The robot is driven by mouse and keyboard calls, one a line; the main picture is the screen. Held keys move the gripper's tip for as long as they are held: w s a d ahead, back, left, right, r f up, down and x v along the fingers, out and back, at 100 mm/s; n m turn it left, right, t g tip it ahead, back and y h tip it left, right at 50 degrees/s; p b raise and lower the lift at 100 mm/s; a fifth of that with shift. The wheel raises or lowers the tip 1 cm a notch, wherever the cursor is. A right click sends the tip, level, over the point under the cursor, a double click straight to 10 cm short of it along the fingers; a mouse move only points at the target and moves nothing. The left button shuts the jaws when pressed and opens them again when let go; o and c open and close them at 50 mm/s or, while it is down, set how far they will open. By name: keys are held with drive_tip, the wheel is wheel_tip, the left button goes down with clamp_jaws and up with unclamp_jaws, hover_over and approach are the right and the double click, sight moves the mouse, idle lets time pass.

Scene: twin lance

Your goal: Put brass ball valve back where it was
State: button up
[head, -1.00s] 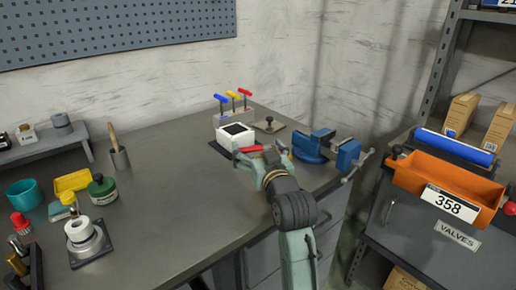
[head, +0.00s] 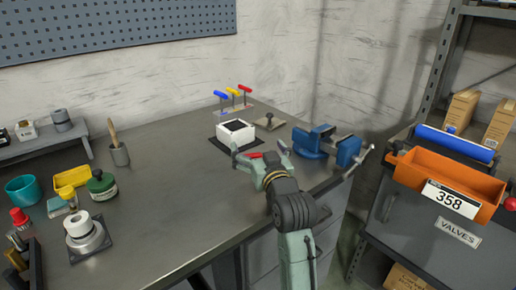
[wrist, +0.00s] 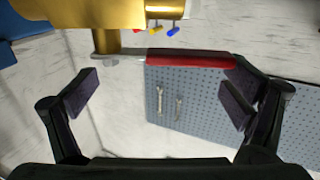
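The brass ball valve (wrist: 108,14) fills the upper left of the wrist view, cut by the top edge. Its red lever handle (wrist: 190,58) reaches right, close to the right fingertip; I cannot tell whether they touch. My gripper (wrist: 160,82) is open, with its pads wide apart and nothing pressed between them. In the head view, my gripper (head: 260,153) is over the back right of the bench, with the red handle (head: 253,155) between its fingers. The brass body is mostly hidden there by my gripper.
A white box on a dark pad (head: 235,132), hex keys with coloured handles (head: 233,92) and a blue vise (head: 325,143) are near my gripper. The orange bin 358 (head: 415,180) stands on the right cabinet. The middle of the bench (head: 165,195) is clear.

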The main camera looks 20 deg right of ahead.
drive_tip(key=shift+o, duration=0.4)
drive_tip(key=shift+f, duration=0.6)
drive_tip(key=shift+w+r+p, duration=0.1)
drive_tip(key=shift+r+p, duration=0.4)
drive_tip(key=s+b, duration=0.1)
drive_tip(key=s, duration=0.3)
drive_tip(key=s+b, duration=0.1)
drive_tip(key=s, duration=0.7)
drive_tip(key=shift+a+r+b, duration=0.25)
drive_tip(key=shift+r+b, duration=0.15)
